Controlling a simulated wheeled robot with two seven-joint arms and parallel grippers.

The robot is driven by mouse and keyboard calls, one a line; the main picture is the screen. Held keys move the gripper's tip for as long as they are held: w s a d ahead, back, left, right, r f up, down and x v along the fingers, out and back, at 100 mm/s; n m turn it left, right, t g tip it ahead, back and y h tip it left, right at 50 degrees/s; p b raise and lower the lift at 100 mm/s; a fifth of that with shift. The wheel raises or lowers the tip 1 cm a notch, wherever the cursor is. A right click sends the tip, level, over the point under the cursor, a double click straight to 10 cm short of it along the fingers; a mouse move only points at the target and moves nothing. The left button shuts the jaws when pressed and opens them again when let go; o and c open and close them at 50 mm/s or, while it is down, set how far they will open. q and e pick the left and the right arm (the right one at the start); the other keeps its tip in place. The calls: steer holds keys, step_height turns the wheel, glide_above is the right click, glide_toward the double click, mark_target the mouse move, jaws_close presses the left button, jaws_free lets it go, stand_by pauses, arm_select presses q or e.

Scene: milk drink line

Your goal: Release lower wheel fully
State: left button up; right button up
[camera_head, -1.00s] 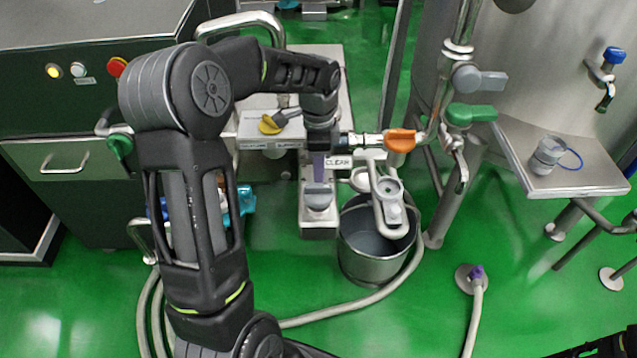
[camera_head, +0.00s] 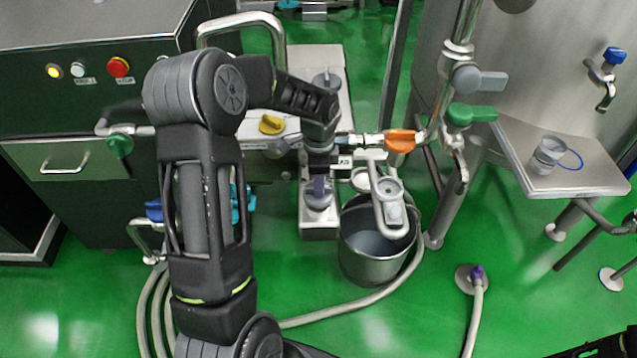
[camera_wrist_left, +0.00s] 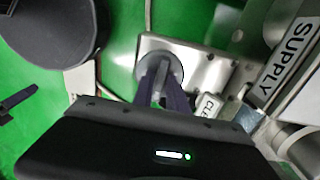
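The lower wheel (camera_head: 318,201) is a round grey knob on a metal block, left of the bucket. In the left wrist view the wheel (camera_wrist_left: 176,66) sits at the fingertips. My left gripper (camera_head: 319,184) points down at it, its purple fingers at the wheel. In the left wrist view a gap shows between the fingers (camera_wrist_left: 163,88); whether they press on the wheel is unclear. A dark part of my right arm shows at the bottom right corner; its fingers are not clear.
A metal bucket (camera_head: 375,255) stands right of the wheel. Close by are an orange valve handle (camera_head: 400,140), a yellow knob (camera_head: 271,124) and another grey wheel (camera_head: 326,80). A hose (camera_head: 345,306) lies on the green floor. A "SUPPLY" plate (camera_wrist_left: 284,66) is near the gripper.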

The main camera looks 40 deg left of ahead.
arm_select(q)
jaws_close()
steer(key=shift+n, duration=0.4)
steer(key=n+b, duration=0.1)
steer(key=n, duration=1.1)
steer(key=shift+n, duration=0.3)
steer(key=n, duration=0.4)
steer(key=shift+n, duration=0.3)
stand_by(0.3)
